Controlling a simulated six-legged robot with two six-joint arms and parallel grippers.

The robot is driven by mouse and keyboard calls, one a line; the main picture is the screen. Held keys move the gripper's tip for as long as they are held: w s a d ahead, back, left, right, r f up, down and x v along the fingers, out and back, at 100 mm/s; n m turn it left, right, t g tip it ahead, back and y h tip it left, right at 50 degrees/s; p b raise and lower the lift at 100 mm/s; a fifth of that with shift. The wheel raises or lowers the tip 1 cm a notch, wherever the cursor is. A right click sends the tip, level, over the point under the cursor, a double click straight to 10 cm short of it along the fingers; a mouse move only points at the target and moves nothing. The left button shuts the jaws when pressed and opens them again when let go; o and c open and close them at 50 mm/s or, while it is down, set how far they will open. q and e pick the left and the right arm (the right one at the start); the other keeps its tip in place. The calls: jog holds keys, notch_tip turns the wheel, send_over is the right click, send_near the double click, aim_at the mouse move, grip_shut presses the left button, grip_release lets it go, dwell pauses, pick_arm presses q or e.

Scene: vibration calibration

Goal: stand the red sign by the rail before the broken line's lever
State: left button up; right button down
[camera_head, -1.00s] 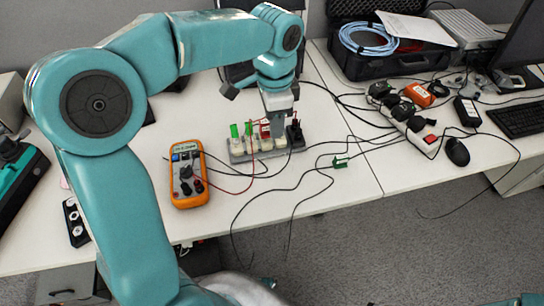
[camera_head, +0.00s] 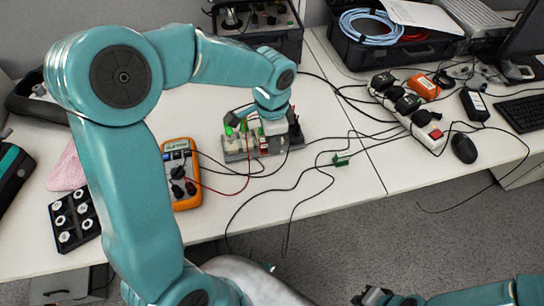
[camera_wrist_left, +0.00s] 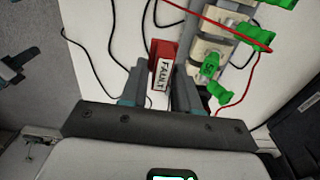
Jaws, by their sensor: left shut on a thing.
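The rail (camera_head: 236,157) lies on the white desk with several levers and green tags on it. It also shows in the wrist view (camera_wrist_left: 208,46), with bright green pieces (camera_wrist_left: 211,65) along its side. My left gripper (camera_head: 270,143) is down at the rail's right part, and it also shows in the wrist view (camera_wrist_left: 160,85). It is shut on the red sign (camera_wrist_left: 163,51), whose white label faces the wrist camera. The sign is beside the rail; whether it touches the desk is unclear. My right gripper (camera_head: 378,298) is at the bottom edge, its jaws unclear.
An orange multimeter (camera_head: 187,203) stands left of the rail, with red and black leads crossing the desk. A power strip (camera_head: 425,131) and a mouse (camera_head: 463,148) are at the right. Cables run around the rail.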

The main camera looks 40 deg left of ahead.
aim_at(272, 164)
pick_arm(q)
notch_tip(272, 164, down, 4)
jog(key=shift+w, duration=0.1)
notch_tip(272, 164, down, 4)
jog(key=shift+r+b, duration=0.2)
jog(key=shift+b, duration=0.3)
jog(key=shift+f, duration=0.2)
jog(key=shift+r, duration=0.1)
jog(key=shift+f, duration=0.25)
jog(key=o, duration=1)
jog(key=shift+r, duration=0.1)
